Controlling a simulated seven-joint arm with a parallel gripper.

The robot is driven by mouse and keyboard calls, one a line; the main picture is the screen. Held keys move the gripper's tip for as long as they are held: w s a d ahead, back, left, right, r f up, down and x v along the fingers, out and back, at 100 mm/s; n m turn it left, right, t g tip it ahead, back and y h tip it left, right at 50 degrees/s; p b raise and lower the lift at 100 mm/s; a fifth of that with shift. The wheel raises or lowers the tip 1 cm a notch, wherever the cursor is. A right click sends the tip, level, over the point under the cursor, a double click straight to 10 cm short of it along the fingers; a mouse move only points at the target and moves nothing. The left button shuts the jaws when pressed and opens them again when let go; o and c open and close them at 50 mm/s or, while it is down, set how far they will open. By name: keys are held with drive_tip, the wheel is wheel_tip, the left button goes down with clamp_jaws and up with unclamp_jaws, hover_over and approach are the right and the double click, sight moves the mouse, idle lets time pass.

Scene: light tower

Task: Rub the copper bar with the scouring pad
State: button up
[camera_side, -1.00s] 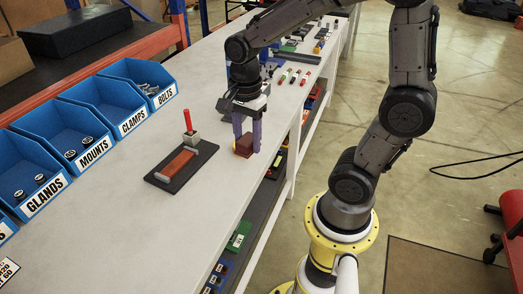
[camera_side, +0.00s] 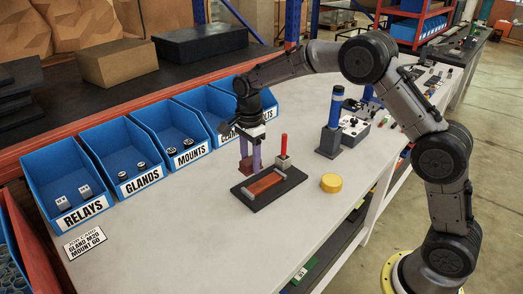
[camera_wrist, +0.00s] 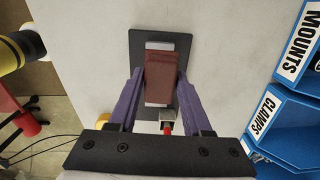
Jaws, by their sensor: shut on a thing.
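The copper bar (camera_side: 266,182) lies on a black base plate (camera_side: 264,203) between two pale end blocks. A red-handled block (camera_side: 284,152) stands at the plate's back corner. My gripper (camera_side: 250,168) has purple fingers pointing down, at the back side of the plate in the side view. In the wrist view, my gripper (camera_wrist: 160,88) is shut on a dark red-brown block, the scouring pad (camera_wrist: 160,82), which appears over the bar and hides most of it. The side view does not clearly show whether the pad touches the bar.
A yellow disc (camera_side: 331,183) lies right of the plate. A dark post with a blue top (camera_side: 333,121) stands behind it. Blue labelled bins (camera_side: 130,185) line the back left.

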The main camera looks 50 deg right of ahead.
sight(261, 185)
drive_tip(key=shift+f, duration=3)
drive_tip(key=shift+f, duration=0.8)
drive_tip(key=shift+s+d, duration=0.15)
drive_tip(key=shift+d, duration=0.85)
drive_tip(key=shift+s+d, duration=0.1)
drive_tip(key=shift+d, duration=0.85)
drive_tip(key=shift+a, duration=0.1)
drive_tip(key=shift+w+a+f, duration=0.1)
drive_tip(key=shift+a, duration=0.95)
drive_tip(key=shift+w+a+f, duration=0.1)
drive_tip(key=shift+a, duration=0.9)
clamp_jaws()
drive_tip(key=shift+s+d, duration=0.2)
drive_tip(key=shift+d, duration=1.85)
drive_tip(key=shift+f, duration=0.1)
